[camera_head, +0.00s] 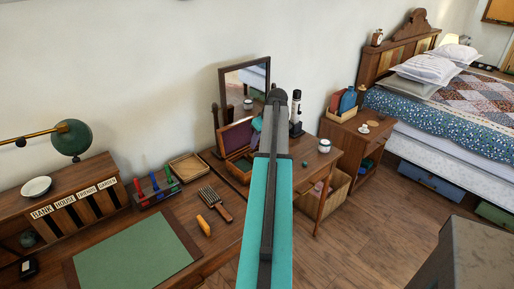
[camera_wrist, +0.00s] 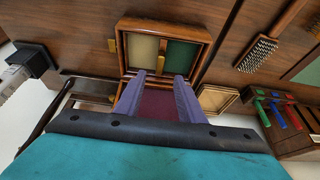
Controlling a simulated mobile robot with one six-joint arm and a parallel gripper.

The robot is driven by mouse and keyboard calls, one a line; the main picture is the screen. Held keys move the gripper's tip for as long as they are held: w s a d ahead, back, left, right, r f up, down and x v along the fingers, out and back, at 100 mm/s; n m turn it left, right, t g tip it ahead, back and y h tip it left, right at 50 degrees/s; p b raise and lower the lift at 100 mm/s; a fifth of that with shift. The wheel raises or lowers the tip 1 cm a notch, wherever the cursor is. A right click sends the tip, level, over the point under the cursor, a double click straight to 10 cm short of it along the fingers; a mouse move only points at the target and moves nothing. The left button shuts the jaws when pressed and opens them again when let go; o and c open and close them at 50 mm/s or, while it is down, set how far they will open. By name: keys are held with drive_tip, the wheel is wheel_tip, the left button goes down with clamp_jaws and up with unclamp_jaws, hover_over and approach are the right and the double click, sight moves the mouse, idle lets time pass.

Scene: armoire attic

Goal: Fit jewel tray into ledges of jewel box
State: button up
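The wooden jewel box (camera_head: 239,168) stands open on the dressing table, its dark red-lined lid (camera_head: 236,136) raised. In the wrist view, the jewel box (camera_wrist: 207,38) holds what looks like the jewel tray (camera_wrist: 143,48), with cream and green compartments and a small brass piece (camera_wrist: 160,64) at the middle. The tray lies within the box's walls; I cannot tell whether it rests on the ledges. My gripper (camera_wrist: 159,77) is open, its purple fingers on either side of the brass piece in this view. Contact is unclear. My arm hides part of the box in the head view.
A light wooden tray (camera_head: 189,167) lies left of the box, with a tool rack (camera_head: 157,187) beyond it. A brush (camera_head: 214,203) lies in front. A mirror (camera_head: 243,86) stands behind. A black-and-white instrument (camera_head: 296,115) and a small pot (camera_head: 324,146) stand right of my arm.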

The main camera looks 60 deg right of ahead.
drive_tip(key=shift+v, duration=0.95)
idle(0.6)
